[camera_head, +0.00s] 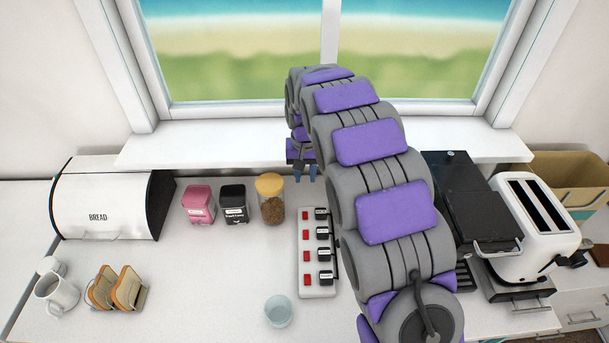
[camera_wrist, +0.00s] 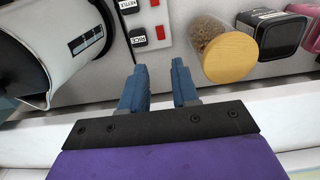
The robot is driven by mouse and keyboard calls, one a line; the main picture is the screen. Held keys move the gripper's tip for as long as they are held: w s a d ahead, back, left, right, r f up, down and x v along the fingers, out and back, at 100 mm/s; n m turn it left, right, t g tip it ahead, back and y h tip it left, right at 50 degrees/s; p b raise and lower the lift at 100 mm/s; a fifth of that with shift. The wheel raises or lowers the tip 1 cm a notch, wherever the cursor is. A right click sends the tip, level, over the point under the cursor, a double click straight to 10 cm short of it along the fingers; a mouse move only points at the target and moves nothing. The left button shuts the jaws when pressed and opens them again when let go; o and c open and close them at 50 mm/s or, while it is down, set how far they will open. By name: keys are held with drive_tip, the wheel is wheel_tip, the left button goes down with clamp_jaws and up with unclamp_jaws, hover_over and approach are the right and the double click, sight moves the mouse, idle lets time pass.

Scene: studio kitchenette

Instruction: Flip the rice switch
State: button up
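A white power strip (camera_head: 317,286) lies on the counter with a column of red switches and black plugs beside labels. In the wrist view, the label reading RICE (camera_wrist: 138,37) is at the strip's near end, with its red rice switch (camera_wrist: 160,33) beside it. In the camera_head view the rice switch (camera_head: 306,215) is the one closest to the window. My gripper (camera_head: 305,177) is beyond that end of the strip, near the window sill. In the wrist view, my gripper's (camera_wrist: 159,76) two blue fingers are apart with nothing between them. They point toward the rice switch without visibly touching it.
A jar with a yellow lid (camera_wrist: 231,61) stands close beside the strip, near a black canister (camera_wrist: 271,35). A white appliance (camera_wrist: 62,45) is on the strip's other side. The window sill (camera_head: 220,150) lies behind. A glass bowl (camera_head: 279,311) is in front of the strip.

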wheel_tip(320, 180, up, 2)
drive_tip(key=shift+s+r, duration=0.1)
drive_tip(key=shift+s, duration=0.05)
drive_tip(key=shift+r+p, duration=0.1)
drive_tip(key=shift+p, duration=0.35)
wheel_tip(320, 180, up, 17)
drive_tip(key=p, duration=0.1)
idle(0.7)
